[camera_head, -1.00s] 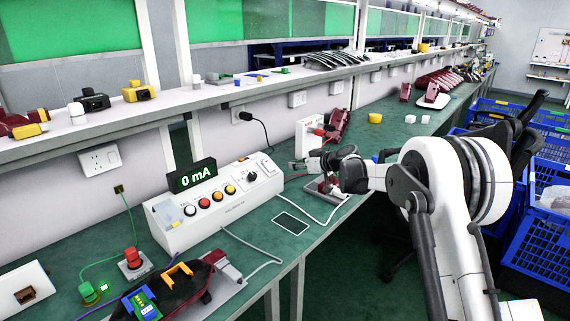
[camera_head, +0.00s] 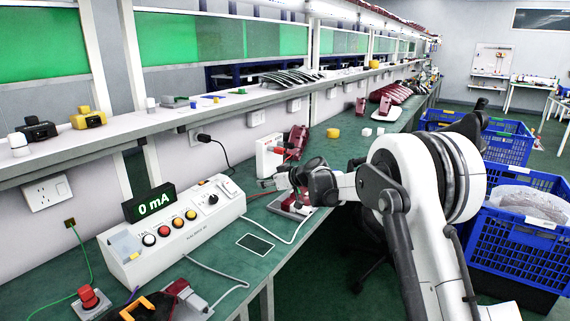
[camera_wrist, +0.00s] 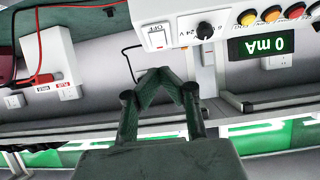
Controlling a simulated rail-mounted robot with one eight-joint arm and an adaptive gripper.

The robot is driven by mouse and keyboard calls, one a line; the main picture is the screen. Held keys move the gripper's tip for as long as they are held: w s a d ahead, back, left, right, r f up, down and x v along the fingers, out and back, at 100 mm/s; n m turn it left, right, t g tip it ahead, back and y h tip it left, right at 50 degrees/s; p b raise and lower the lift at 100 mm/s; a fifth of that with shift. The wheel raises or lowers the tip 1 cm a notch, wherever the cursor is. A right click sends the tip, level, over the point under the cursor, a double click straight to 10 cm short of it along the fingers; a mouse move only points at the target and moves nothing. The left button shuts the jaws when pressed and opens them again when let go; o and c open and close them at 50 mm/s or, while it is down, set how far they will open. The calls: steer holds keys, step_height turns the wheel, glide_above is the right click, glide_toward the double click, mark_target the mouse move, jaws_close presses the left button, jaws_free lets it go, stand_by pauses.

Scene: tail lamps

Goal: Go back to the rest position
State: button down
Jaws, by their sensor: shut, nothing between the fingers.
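My gripper (camera_wrist: 160,80) is shut and empty in the wrist view, its two dark fingers meeting at the tips. In the head view my gripper (camera_head: 267,184) is small and partly hidden by my wrist. It is above the green bench, just right of the white control box (camera_head: 185,225) and in front of a white upright block (camera_head: 268,158). The control box with its buttons and 0 mA display also shows upside down in the wrist view (camera_wrist: 225,35). I see no contact between the fingers and anything.
A dark red lamp part on a fixture (camera_head: 290,205) lies below my wrist. A red lamp (camera_head: 298,142) stands behind the white block. A shelf (camera_head: 180,125) runs above the bench. Blue crates (camera_head: 520,240) stand at the right. Cables cross the bench front.

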steer(key=s+d+r+m+h, duration=0.2)
steer(key=s+d+r, duration=0.2)
steer(key=s+d, duration=0.3)
steer(key=s+d+r+m+h, duration=0.2)
steer(key=s+d+r, duration=0.3)
steer(key=s, duration=0.4)
steer(key=s+d+r+m+h, duration=0.1)
steer(key=s+d+r+m, duration=0.1)
steer(key=s+d+r, duration=0.5)
steer(key=s+d+f+m+h, duration=0.2)
steer(key=s+d, duration=0.3)
steer(key=s, duration=0.5)
steer(key=s+d+f+m+h, duration=0.2)
steer(key=s+d+f, duration=0.3)
steer(key=s, duration=0.6)
steer(key=s+d+f+m+h, duration=0.1)
steer(key=s+d+f, duration=0.3)
steer(key=s, duration=0.6)
steer(key=shift+s+d+f+m+t+h, duration=0.3)
steer(key=shift+s+d+m+h, duration=0.1)
steer(key=shift+d+h, duration=0.3)
